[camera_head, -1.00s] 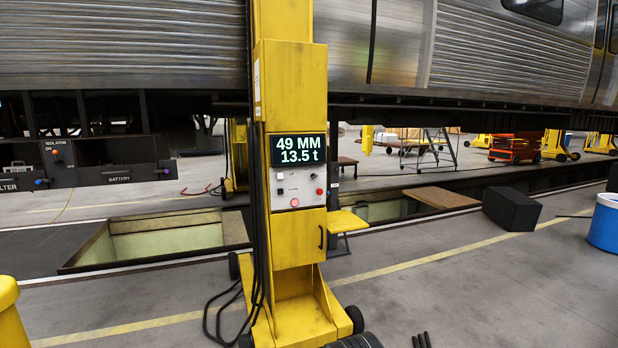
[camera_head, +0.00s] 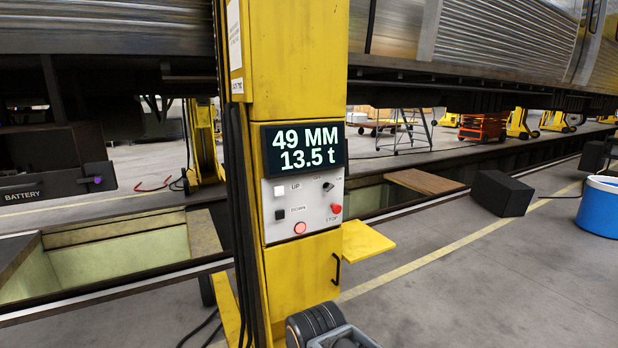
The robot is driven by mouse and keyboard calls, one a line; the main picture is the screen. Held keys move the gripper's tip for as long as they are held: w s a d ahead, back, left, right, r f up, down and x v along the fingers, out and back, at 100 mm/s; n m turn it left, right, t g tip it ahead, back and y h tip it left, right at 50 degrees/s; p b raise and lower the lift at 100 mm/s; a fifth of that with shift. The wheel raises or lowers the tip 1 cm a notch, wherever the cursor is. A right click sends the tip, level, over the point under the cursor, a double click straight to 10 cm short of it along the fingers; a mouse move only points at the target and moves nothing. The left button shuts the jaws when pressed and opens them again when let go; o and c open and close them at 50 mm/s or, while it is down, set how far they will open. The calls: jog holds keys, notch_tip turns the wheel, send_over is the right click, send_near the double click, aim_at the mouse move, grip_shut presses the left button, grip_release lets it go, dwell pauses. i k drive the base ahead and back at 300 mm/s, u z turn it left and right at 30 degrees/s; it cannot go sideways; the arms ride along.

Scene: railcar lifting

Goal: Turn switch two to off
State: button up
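A yellow lifting jack column (camera_head: 300,60) stands in front of me. Its grey control panel (camera_head: 312,212) has a small black rotary switch (camera_head: 328,187) at the upper right, with tiny marks around it too small to read. I see no number two on it, and its setting is unclear. Below it is a red STOP button (camera_head: 336,208). A white UP button (camera_head: 279,191), a black button (camera_head: 280,215) and a lit red button (camera_head: 300,228) are also there. A dark, rounded part of my arm shows at the bottom edge; my gripper's fingers do not show.
A display (camera_head: 304,149) above the panel reads 49 MM and 13.5 t. A railcar (camera_head: 110,30) is behind. An open pit (camera_head: 120,255) lies left. A yellow plate (camera_head: 366,244), a black box (camera_head: 502,196) and a blue drum (camera_head: 602,207) are right. Floor at lower right is clear.

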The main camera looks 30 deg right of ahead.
aim_at(327, 187)
jog(key=i, duration=0.95)
jog(key=z, duration=0.75)
